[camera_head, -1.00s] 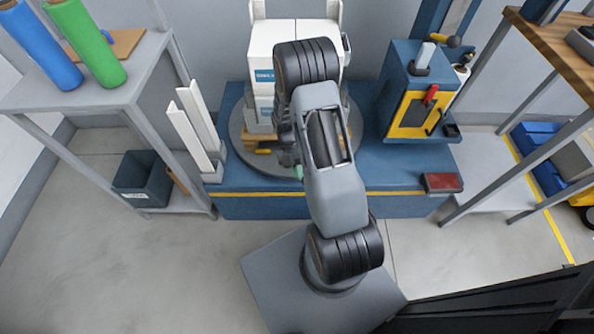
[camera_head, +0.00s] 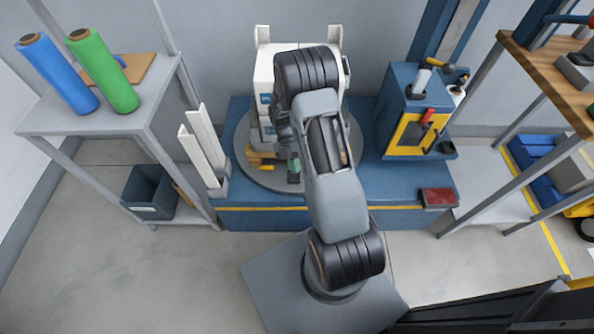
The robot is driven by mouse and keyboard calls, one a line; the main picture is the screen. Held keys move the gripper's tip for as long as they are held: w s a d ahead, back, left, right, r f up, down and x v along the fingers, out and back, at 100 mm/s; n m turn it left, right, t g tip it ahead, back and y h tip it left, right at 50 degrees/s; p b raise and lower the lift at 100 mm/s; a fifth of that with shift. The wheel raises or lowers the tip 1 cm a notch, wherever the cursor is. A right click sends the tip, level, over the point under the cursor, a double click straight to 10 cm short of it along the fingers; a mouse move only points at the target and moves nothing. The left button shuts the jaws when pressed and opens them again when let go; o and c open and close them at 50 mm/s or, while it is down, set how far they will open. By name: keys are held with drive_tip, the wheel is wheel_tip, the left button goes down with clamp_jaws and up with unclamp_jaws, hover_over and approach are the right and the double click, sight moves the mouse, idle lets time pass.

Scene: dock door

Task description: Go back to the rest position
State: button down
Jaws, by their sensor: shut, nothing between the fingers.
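My arm reaches up the middle of the head view, over the blue platform. Its dark wrist joint (camera_head: 284,125) shows beside the left edge of the forearm. The fingers of my gripper are hidden behind the arm or too hard to make out against the things below. No held object shows.
White boxes (camera_head: 263,75) stand on a grey turntable (camera_head: 239,163), partly behind my arm. A blue-and-yellow machine (camera_head: 400,130) and a red block (camera_head: 438,197) are to its right. A shelf (camera_head: 135,122) with blue (camera_head: 57,75) and green (camera_head: 103,75) rolls is at left.

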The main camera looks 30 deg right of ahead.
drive_tip(key=shift+w+d+r, duration=0.1)
drive_tip(key=shift+w+r, duration=0.25)
drive_tip(key=shift+r, duration=0.1)
idle(0.4)
